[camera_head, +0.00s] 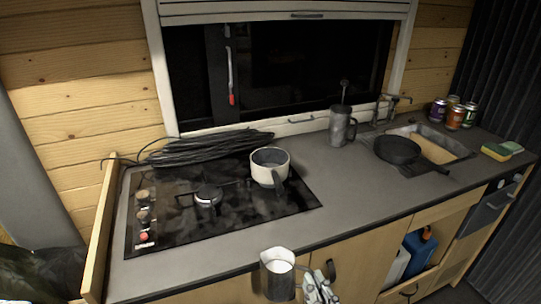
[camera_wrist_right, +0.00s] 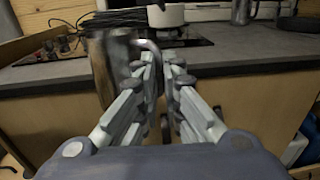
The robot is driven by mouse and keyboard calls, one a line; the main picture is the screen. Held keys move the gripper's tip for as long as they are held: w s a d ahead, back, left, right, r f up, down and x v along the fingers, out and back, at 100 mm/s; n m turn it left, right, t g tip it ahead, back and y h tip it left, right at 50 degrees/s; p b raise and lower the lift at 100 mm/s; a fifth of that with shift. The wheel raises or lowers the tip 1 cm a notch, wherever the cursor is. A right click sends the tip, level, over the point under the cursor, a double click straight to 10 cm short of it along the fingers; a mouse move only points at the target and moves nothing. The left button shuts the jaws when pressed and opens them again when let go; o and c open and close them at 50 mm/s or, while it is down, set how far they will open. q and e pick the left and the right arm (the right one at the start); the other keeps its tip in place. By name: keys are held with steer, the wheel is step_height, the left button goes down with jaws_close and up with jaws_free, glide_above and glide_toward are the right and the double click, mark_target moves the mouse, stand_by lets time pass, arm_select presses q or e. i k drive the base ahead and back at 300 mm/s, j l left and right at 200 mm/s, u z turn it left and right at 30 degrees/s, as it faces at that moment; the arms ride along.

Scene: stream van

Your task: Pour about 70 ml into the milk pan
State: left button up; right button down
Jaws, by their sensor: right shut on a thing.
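The milk pan (camera_head: 268,174), cream-coloured with a dark handle, sits on the right part of the black hob (camera_head: 170,222). Its white side also shows at the top of the right wrist view (camera_wrist_right: 166,16). My right gripper (camera_head: 312,286) is shut on the handle of a metal jug (camera_head: 277,281), in front of the counter and apart from the pan. The jug looks roughly upright, with white liquid (camera_head: 278,260) visible inside. In the right wrist view the jug (camera_wrist_right: 106,75) stands left of my fingers (camera_wrist_right: 164,75). My left gripper is not in view.
A coil of black cable (camera_head: 205,148) lies behind the hob. A grey lidded mug (camera_head: 341,126), a black frying pan (camera_head: 397,149), several cans (camera_head: 456,116) and a sponge (camera_head: 495,151) stand to the right. The counter (camera_head: 345,190) right of the hob is clear.

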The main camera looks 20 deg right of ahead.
mark_target(269, 166)
steer(key=k+u, duration=0.15)
steer(key=k, duration=0.5)
steer(key=u, duration=1.05)
steer(key=l+u, duration=0.3)
steer(key=k+l+u, duration=0.15)
steer(key=l+u, duration=0.2)
steer(key=k+l, duration=0.15)
steer(key=l, duration=0.2)
steer(key=k+l, duration=0.15)
steer(key=l, duration=0.2)
steer(key=k+l, duration=0.15)
steer(key=l, duration=0.25)
steer(key=k+l, duration=0.15)
steer(key=l, duration=0.2)
steer(key=k+l, duration=0.15)
steer(key=l, duration=0.2)
steer(key=k+l, duration=0.15)
steer(key=l, duration=0.2)
steer(key=k+l, duration=0.15)
steer(key=l, duration=0.2)
